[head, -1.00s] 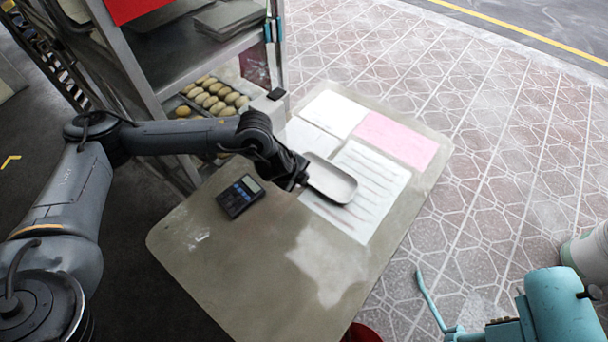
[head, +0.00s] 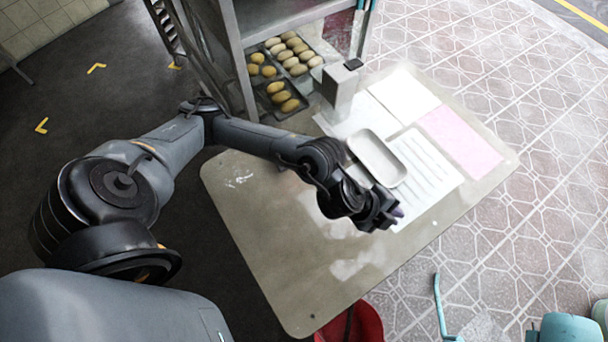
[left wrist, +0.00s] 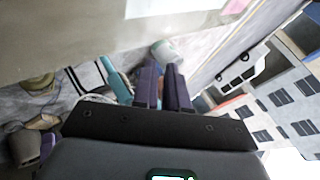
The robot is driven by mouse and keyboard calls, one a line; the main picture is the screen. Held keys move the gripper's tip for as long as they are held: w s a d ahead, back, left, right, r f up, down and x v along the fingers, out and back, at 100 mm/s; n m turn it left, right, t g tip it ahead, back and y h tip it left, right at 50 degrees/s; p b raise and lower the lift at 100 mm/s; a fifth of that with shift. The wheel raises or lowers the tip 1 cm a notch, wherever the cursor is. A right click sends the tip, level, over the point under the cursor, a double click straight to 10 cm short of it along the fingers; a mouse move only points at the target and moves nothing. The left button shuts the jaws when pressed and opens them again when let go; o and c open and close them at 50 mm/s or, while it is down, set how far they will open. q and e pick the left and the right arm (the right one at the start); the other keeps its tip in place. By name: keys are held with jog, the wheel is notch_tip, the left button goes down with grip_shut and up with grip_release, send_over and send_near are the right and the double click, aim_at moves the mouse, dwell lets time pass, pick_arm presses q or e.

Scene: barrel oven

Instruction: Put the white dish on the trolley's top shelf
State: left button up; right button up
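The white dish (head: 372,150), a shallow rounded rectangle, shows just beyond my left gripper in the head view, over the papers on the table; whether it touches them I cannot tell. My left gripper (head: 394,214) is at the dish's near side, over the table. In the left wrist view its two purple fingers (left wrist: 164,80) stand close together with a narrow gap and nothing between them. The dish does not show there. A metal shelved frame (head: 238,60), seemingly the trolley, stands at the upper left; its top is out of view. My right gripper is not in view.
The table (head: 290,270) is bare at its front. White sheets and a pink sheet (head: 460,140) lie at its right. Trays of buns (head: 285,95) sit low in the frame, beside a grey post (head: 340,88). A red bin (head: 362,322) stands below the front edge.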

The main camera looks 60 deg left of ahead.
pick_arm(q)
jog(key=s+d+r+n, duration=0.1)
jog(key=s+d+n, duration=0.2)
jog(key=d, duration=0.1)
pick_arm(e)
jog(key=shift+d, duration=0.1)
pick_arm(q)
jog(key=s+a+f+n+g+y, duration=0.1)
jog(key=s+a+f+n, duration=0.2)
jog(key=s+a+n, duration=0.1)
jog(key=s+a+f+n+g+y, duration=0.1)
jog(key=s+a+f+n+g, duration=0.1)
jog(key=s+a+f+n, duration=0.1)
jog(key=s+a+f+n+g+y, duration=0.1)
jog(key=s+a+f+n+y, duration=0.1)
jog(key=s+a+n, duration=0.3)
jog(key=shift+s+a+f+n+g, duration=0.15)
jog(key=shift+s+a+f, duration=0.1)
jog(key=shift+s+a, duration=0.45)
jog(key=shift+s+a+f+n+g, duration=0.15)
jog(key=shift+s+a+f, duration=0.1)
jog(key=shift+s+a, duration=0.4)
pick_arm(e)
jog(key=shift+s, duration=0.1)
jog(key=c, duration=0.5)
pick_arm(q)
jog(key=shift+s, duration=0.15)
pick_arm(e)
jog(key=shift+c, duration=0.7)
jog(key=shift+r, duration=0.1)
